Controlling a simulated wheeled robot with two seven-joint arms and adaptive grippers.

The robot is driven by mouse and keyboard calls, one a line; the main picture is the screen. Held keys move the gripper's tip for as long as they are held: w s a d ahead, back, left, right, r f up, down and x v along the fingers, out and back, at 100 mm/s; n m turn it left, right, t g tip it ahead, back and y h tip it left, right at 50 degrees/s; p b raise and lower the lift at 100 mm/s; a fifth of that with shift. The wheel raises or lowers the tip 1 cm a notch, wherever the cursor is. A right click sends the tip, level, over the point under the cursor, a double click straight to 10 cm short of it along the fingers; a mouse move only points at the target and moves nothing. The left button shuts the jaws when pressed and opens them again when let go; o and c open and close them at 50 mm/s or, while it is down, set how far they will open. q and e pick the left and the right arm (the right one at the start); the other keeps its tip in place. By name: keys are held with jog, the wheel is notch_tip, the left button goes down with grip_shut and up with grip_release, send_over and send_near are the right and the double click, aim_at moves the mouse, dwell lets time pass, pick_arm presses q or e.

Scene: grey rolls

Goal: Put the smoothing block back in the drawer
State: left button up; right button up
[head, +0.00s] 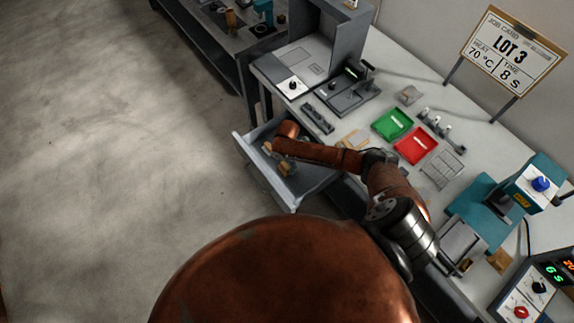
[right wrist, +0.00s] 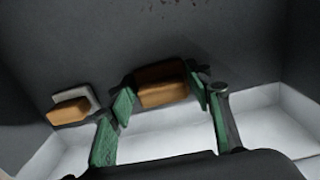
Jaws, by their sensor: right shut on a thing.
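The drawer (head: 262,174) is pulled out from the bench in the head view, and my right arm reaches over it. In the right wrist view, my right gripper (right wrist: 160,97) is shut on a brown-orange block with dark sides, which I take as the smoothing block (right wrist: 162,94). The green finger pads stand on either side of it. The block is low inside the drawer; I cannot tell whether it touches the floor. A second tan block with a pale grey part (right wrist: 72,110) lies to the left in the drawer. My left gripper is not in view.
On the bench are a green tray (head: 392,123), a red tray (head: 416,146), a black plate device (head: 348,94) and a teal press (head: 487,213). The sign (head: 511,52) stands at the back. Pale drawer walls (right wrist: 275,118) are close to my right gripper.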

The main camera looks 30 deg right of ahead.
jog(key=o, duration=1.2)
jog(key=shift+f, duration=0.1)
notch_tip(320, 180, up, 12)
jog(key=p, duration=0.1)
jog(key=shift+r+p, duration=0.2)
jog(key=shift+p, duration=0.15)
